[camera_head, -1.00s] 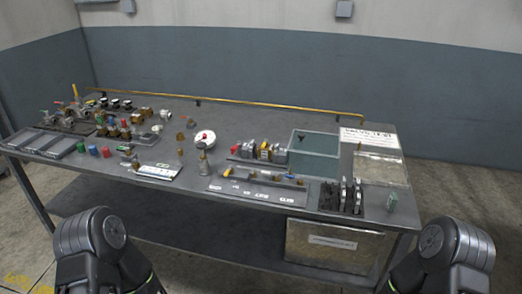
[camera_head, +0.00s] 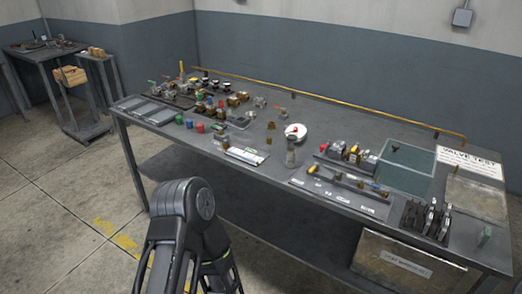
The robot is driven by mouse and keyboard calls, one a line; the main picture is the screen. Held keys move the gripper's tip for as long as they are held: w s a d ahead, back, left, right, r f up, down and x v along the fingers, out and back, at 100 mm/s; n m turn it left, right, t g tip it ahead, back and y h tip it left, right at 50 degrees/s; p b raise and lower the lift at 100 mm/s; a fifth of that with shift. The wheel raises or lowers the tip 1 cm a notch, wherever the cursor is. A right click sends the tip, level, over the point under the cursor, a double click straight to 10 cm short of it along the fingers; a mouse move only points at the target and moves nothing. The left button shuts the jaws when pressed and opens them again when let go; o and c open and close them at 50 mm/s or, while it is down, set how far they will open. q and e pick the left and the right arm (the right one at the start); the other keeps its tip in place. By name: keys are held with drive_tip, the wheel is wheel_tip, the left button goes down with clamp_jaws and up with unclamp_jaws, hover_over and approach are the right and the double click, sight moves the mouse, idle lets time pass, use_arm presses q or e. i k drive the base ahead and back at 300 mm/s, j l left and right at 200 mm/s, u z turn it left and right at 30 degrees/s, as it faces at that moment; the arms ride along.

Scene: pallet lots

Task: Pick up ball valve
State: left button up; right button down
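Several small valves and brass fittings (camera_head: 235,100) stand on the left part of the grey workbench (camera_head: 285,205). Some have red or yellow levers, such as the upright yellow one (camera_head: 182,67) at the back left. A row of grey valve-like parts (camera_head: 350,152), one with a yellow part, sits on a rack at the right of the middle. They are too small to tell which is the ball valve. One of my arms shows at the bottom left, in front of the bench and apart from it. Neither gripper is in view.
A green-grey bin (camera_head: 408,168) and a white "VALVE TEST" sign (camera_head: 470,163) are at the right. A round gauge (camera_head: 295,131) stands mid-bench. A brass pipe (camera_head: 320,102) runs along the back. A small table (camera_head: 45,47) and wooden blocks (camera_head: 70,75) are far left. The left floor is clear.

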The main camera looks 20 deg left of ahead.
sight(356, 157)
drive_tip(key=i+z, duration=0.2)
drive_tip(key=z, duration=0.15)
drive_tip(key=i+j+z, duration=0.15)
drive_tip(key=z, duration=0.2)
drive_tip(key=i+j+z, duration=0.15)
drive_tip(key=z, duration=0.2)
